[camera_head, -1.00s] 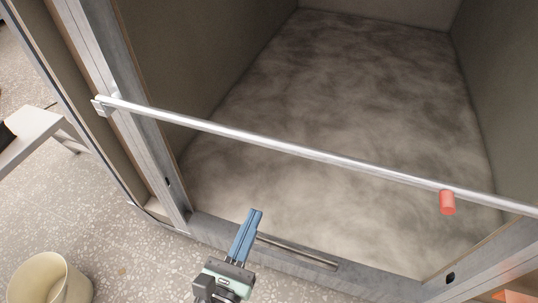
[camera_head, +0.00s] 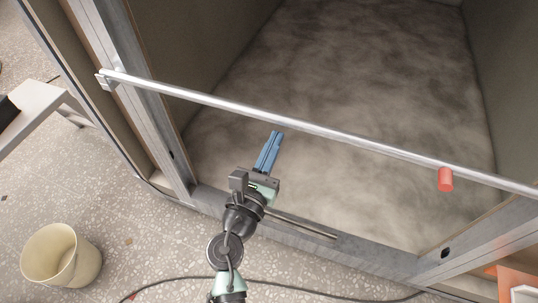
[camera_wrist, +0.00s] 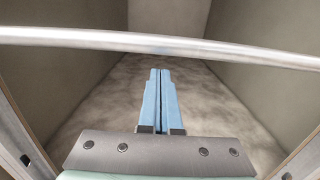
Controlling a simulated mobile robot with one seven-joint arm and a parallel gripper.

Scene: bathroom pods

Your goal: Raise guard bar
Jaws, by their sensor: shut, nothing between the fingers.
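The guard bar (camera_head: 300,131) is a silver metal rod that runs across the pod opening, from a bracket on the left post towards the right. In the wrist view the bar (camera_wrist: 160,43) crosses above the fingertips (camera_wrist: 160,73), with a visible gap in the picture. I cannot tell the true distance. The bar's right end is out of view.
The pod interior (camera_head: 350,90) behind the bar is empty, with a mottled floor. A sill (camera_head: 340,243) runs along its front. A cream bucket (camera_head: 61,256) stands at lower left, near a grey bench (camera_head: 35,112). A dark cable (camera_head: 290,281) lies on the floor.

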